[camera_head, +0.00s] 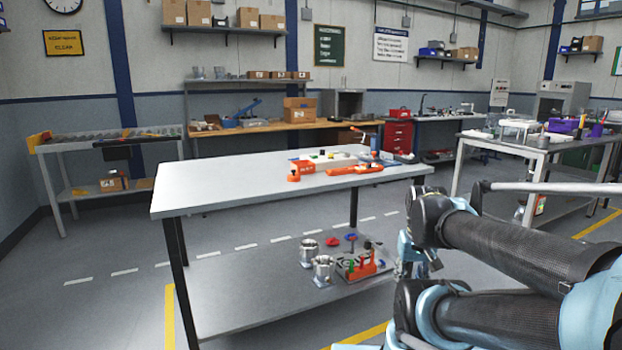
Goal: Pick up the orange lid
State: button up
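A small red-orange disc (333,242), which may be the orange lid, lies on the lower shelf (250,290) of the near table. A blue lid-like piece (350,237) is just to its right. Two metal cylindrical housings stand in front of it, one at the left (309,250) and one nearer (323,268). My arm reaches in from the right. What seems to be my gripper (408,268) hangs at the right end of the shelf, partly hidden by my arm links, apart from the disc. Its fingers are too small and covered to read.
An orange fixture (362,263) with small parts sits on the shelf beside the housings. The tabletop (230,185) above overhangs the shelf and carries orange tools (356,170). The table's left leg (178,255) borders the shelf; its left half is clear.

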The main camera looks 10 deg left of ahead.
aim_at(292, 178)
jog(key=z, duration=0.05)
jog(key=i, duration=1)
jog(key=u, duration=0.05)
